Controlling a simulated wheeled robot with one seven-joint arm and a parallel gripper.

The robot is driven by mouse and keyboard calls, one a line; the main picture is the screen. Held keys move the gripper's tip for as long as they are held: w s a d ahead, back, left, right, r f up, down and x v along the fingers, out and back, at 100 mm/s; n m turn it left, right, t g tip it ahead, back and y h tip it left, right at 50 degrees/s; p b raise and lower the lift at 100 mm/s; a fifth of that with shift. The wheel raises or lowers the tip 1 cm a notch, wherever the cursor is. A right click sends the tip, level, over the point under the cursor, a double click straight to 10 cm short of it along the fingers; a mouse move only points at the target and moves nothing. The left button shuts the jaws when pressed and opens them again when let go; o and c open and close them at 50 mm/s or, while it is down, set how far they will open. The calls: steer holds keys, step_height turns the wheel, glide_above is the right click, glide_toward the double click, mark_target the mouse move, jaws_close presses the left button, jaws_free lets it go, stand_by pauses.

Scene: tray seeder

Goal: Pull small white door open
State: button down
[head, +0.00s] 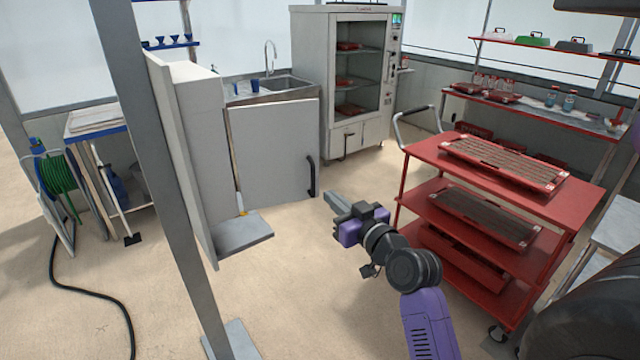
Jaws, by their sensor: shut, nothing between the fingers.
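A small white door (270,155) stands below the sink in the head view, with a black vertical handle (312,176) near its right edge. I cannot tell whether the door is fully closed or slightly ajar. My gripper (329,198) is shut and empty. It shows just right of and slightly below the handle, pointing toward it, with floor visible around it. It appears apart from the handle, but the depth between them is hard to judge.
A red cart (420,150) with trays is close on the right. A glass-fronted cabinet (311,80) stands behind. Bare floor lies before the door.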

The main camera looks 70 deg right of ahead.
steer(key=p+x, duration=0.1)
steer(key=x, duration=0.4)
steer(key=shift+w+d, duration=0.3)
